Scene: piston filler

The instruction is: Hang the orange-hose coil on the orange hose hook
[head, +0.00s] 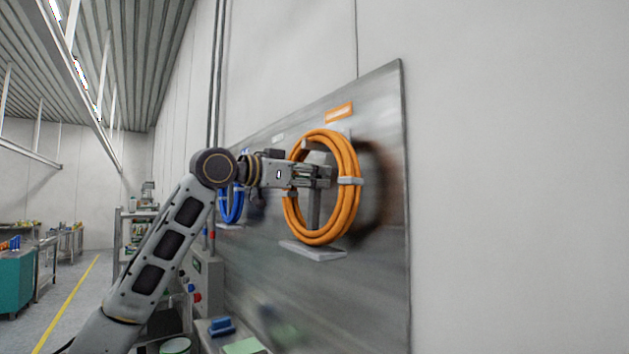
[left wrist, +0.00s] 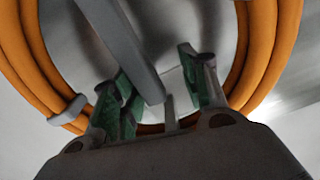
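The orange-hose coil (head: 347,218) is upright in front of the metal wall panel, below an orange label (head: 339,112). Grey clips bind it. Grey hook parts (head: 314,206) show inside its ring. I cannot tell whether the coil's weight rests on the hook. My left gripper (head: 326,177) reaches across the coil's left side, with its fingertips inside the ring. In the left wrist view its green-padded fingers (left wrist: 165,88) stand apart, with a grey bar (left wrist: 125,45) reaching between them. The coil (left wrist: 262,50) curves around them there, and part shows between the fingers near the palm. My right gripper is out of view.
A blue hose coil (head: 232,205) hangs farther left on the panel (head: 385,310), partly behind my arm. A grey ledge (head: 313,251) juts out under the orange coil. A control box with buttons (head: 208,280) and a bench with a blue item (head: 221,326) are below left.

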